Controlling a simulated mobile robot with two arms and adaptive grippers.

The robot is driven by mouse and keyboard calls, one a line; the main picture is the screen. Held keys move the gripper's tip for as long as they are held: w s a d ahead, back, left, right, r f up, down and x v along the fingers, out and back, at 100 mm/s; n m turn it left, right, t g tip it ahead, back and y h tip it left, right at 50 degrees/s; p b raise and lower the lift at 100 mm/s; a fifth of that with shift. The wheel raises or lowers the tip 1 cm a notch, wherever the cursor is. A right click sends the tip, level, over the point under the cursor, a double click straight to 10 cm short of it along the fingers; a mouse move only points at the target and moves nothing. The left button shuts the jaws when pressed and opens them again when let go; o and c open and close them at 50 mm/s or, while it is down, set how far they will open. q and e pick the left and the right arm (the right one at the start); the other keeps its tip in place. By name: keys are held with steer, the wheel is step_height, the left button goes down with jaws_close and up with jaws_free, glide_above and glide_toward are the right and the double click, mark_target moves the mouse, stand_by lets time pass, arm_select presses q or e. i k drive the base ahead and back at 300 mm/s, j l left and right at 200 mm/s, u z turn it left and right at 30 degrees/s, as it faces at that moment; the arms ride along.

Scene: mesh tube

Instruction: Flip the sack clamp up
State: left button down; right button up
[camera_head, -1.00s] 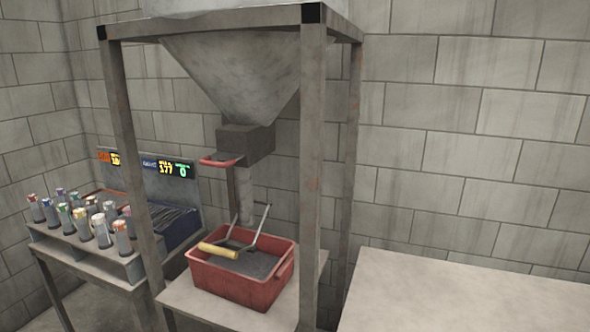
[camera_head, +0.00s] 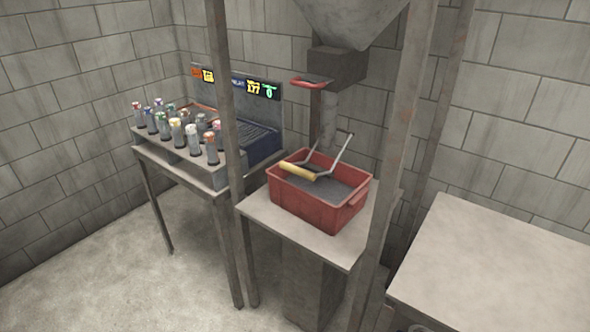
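A U-shaped metal bar with a yellow grip (camera_head: 299,171), which looks like the sack clamp, is below the spout (camera_head: 328,115) of the grey hopper (camera_head: 352,18). It slopes down toward me, with the grip low over the near left part of a red tub (camera_head: 318,207). I cannot tell whether the grip touches the tub's rim. The tub holds dark grey grains and stands on a small shelf. A red handle (camera_head: 309,83) sticks out left of the dark block (camera_head: 336,66) above the spout. Neither of my grippers is in view.
Upright frame posts (camera_head: 397,140) stand around the tub. A table (camera_head: 172,152) at the left bears several capped tubes and a display board (camera_head: 233,82). A bare table (camera_head: 500,262) is at the right. The floor (camera_head: 120,270) at the lower left is clear.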

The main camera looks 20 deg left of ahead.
mark_target(320, 171)
steer(key=i+j, duration=0.15)
steer(key=i, duration=0.2)
steer(key=u, duration=1.6)
steer(key=i+l, duration=0.05)
